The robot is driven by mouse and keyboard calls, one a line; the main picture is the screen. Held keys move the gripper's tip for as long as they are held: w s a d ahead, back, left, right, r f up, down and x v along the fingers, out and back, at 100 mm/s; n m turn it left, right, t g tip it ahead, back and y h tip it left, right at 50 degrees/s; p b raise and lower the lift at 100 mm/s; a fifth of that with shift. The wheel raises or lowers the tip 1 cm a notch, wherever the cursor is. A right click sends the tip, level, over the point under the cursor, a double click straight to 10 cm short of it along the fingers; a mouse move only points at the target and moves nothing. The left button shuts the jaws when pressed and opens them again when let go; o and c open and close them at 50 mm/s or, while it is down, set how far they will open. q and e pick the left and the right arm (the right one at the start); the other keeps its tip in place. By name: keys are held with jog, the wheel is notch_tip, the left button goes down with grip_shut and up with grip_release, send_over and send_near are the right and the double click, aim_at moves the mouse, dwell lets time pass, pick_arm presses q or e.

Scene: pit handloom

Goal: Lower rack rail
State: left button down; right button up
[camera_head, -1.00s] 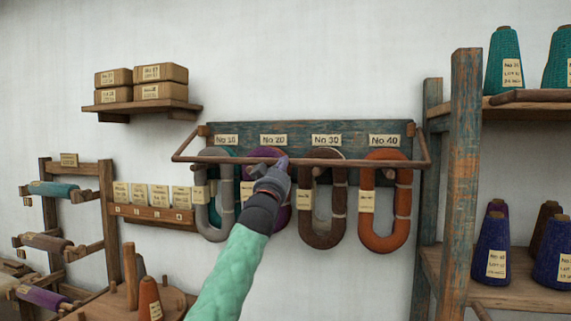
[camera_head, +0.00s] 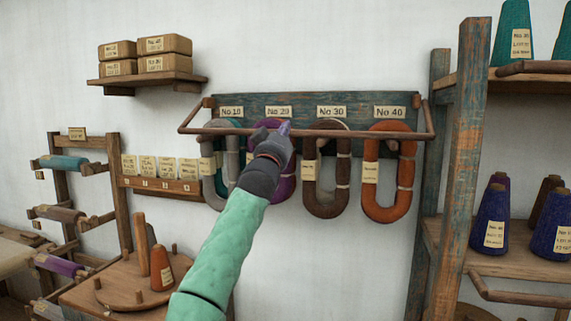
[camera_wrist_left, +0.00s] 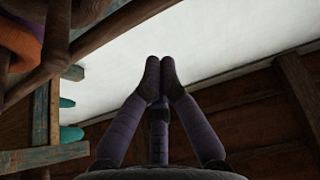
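The rack rail (camera_head: 345,134) is a thin brown wooden bar on two side arms. It runs across the front of the weathered blue-green rack board (camera_head: 310,98), below its number labels. Orange (camera_head: 386,205), brown (camera_head: 326,203), purple and grey-teal skeins hang behind it. My left gripper (camera_head: 284,128) is at the rail, in front of the No 20 skein. Its purple fingertips (camera_wrist_left: 160,66) meet in the left wrist view, with nothing visible between them. Whether they touch the rail cannot be told. My right gripper is not in view.
A blue-green shelf post (camera_head: 460,170) and shelves with yarn cones stand at right. A wall shelf (camera_head: 147,80) with boxes is at upper left. A peg board with an orange cone (camera_head: 161,268) and a spool rack (camera_head: 118,190) are at lower left.

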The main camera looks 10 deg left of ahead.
pick_arm(q)
jog(key=w+d+f+g+b, duration=0.1)
jog(key=w+f+g, duration=0.15)
jog(key=f, duration=0.95)
jog(key=w+d+f+g+b, duration=0.1)
jog(key=w+f, duration=0.3)
jog(key=f, duration=0.8)
jog(key=w+d+f+g, duration=0.15)
jog(key=w+f, duration=0.25)
jog(key=f, duration=0.9)
jog(key=s+a+f+n+g+p, duration=0.1)
jog(key=s+f+g, duration=0.25)
jog(key=f, duration=1.25)
jog(key=s+a+f+g, duration=0.1)
jog(key=s+f+g, duration=0.25)
jog(key=f, duration=1.15)
jog(key=s+a+f+n+g+p, duration=0.25)
jog(key=s+f+g, duration=0.25)
jog(key=s+f, duration=1.75)
jog(key=s+f+n+g+p, duration=0.1)
jog(key=s+g, duration=0.4)
jog(key=s, duration=2.5)
jog(key=shift+a+f+g+y, duration=0.3)
jog(key=shift+a+f+g, duration=0.1)
jog(key=shift+f, duration=0.3)
